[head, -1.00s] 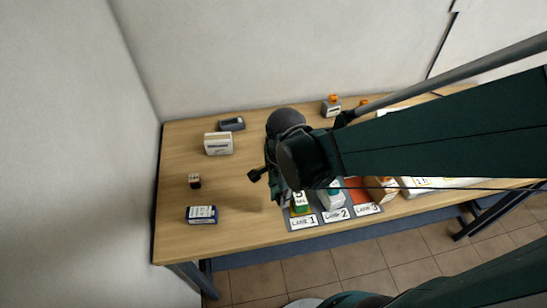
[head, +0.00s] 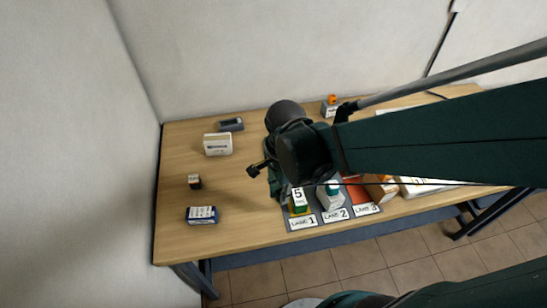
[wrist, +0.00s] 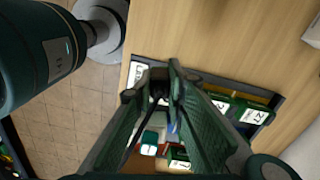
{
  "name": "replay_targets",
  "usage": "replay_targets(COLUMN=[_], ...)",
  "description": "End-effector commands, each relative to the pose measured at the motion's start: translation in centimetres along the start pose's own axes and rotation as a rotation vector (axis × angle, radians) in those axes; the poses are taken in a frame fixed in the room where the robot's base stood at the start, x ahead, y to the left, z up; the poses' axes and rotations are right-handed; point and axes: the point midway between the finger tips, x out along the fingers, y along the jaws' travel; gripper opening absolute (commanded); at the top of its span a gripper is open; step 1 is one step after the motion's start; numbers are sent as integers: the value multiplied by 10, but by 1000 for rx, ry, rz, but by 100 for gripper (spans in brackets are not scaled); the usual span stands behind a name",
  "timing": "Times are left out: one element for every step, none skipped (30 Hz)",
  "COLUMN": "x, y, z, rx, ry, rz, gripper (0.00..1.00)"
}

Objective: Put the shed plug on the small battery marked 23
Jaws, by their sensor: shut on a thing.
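My gripper (wrist: 164,76) is shut, with its green fingers closing on a small dark thing that I cannot make out clearly. In the wrist view it is over the grey lane tray (wrist: 268,122). In the head view my arm hides the fingertips and the held thing. A small dark block with some orange (head: 195,181) stands at the left of the table; its mark is too small to read. I cannot tell which thing is the battery marked 23. No loose plug can be made out.
The tray's lanes 1 to 3 hold a green battery marked 5 (head: 299,198), a white one with a teal top (head: 330,199) and others. A blue-and-white battery (head: 201,214), a cream box (head: 218,144) and a grey case (head: 230,124) stand left. The table between is clear.

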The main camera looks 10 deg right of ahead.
Motion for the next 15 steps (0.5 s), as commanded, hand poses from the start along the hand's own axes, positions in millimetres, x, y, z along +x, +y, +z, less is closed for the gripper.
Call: replay_targets(x=[0, 0, 0, 0, 0, 0, 0, 0, -1, -1, -1, -2, -3, -4, -5], y=[0, 0, 0, 0, 0, 0, 0, 0, -1, -1, -2, -3, -4, -6, -8], z=[0, 0, 0, 0, 0, 0, 0, 0, 1, 2, 2, 4, 5, 7, 10], rx=[0, 0, 0, 0, 0, 0, 0, 0, 1, 1, 2, 3, 4, 6, 9], ry=[0, 0, 0, 0, 0, 0, 0, 0, 0, 0, 0, 0, 0, 0, 0], rz=[0, 0, 0, 0, 0, 0, 0, 0, 0, 0, 0, 0, 0, 0, 0], gripper=[2, 2, 2, 2, 2, 2, 2, 2, 2, 2, 2, 2, 2, 2, 2])
